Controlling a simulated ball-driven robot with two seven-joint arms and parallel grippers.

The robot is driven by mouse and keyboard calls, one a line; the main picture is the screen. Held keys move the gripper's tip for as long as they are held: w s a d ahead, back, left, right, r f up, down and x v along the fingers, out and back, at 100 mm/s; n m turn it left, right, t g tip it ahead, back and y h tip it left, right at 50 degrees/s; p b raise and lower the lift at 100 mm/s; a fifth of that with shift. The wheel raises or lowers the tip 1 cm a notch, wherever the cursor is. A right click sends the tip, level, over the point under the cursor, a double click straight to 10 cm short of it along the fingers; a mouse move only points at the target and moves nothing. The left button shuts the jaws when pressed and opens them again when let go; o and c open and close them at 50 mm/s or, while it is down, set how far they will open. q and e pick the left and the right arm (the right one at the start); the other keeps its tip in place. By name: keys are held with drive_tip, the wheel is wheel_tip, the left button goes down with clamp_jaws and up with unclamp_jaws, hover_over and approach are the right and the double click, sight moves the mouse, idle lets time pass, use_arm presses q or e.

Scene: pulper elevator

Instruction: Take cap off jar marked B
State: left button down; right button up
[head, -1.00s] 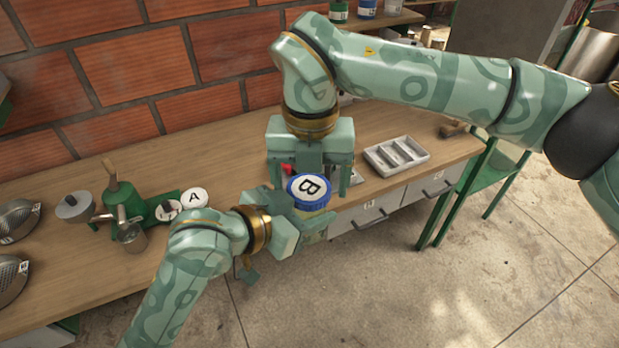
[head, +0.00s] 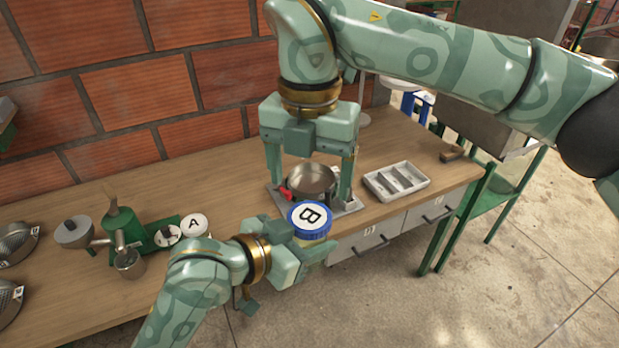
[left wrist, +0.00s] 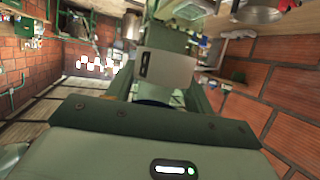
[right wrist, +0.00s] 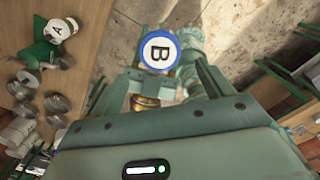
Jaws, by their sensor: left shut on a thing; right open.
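The jar marked B (head: 310,218) shows its white lid top with a black B and a blue rim; the cap is on it. My left gripper (head: 304,244) is shut on the jar's body, in front of the bench edge. The jar also shows from above in the right wrist view (right wrist: 158,52). My right gripper (head: 308,185) is open and empty, its fingers pointing down behind and above the jar. In the left wrist view the jar is mostly hidden by the gripper.
A metal pan on a scale-like base (head: 312,180) stands behind the jar, under my right gripper. A grey divided tray (head: 397,181) lies to the right. A jar marked A (head: 194,226) and a green grinder (head: 122,222) stand on the left of the bench. Open floor lies in front.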

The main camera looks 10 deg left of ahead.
sight(309, 216)
wheel_tip(309, 216, down, 7)
drive_tip(key=shift+f, duration=0.1)
idle(0.3)
drive_tip(key=c, duration=1)
drive_tip(key=n, duration=0.3)
drive_tip(key=o, duration=1.1)
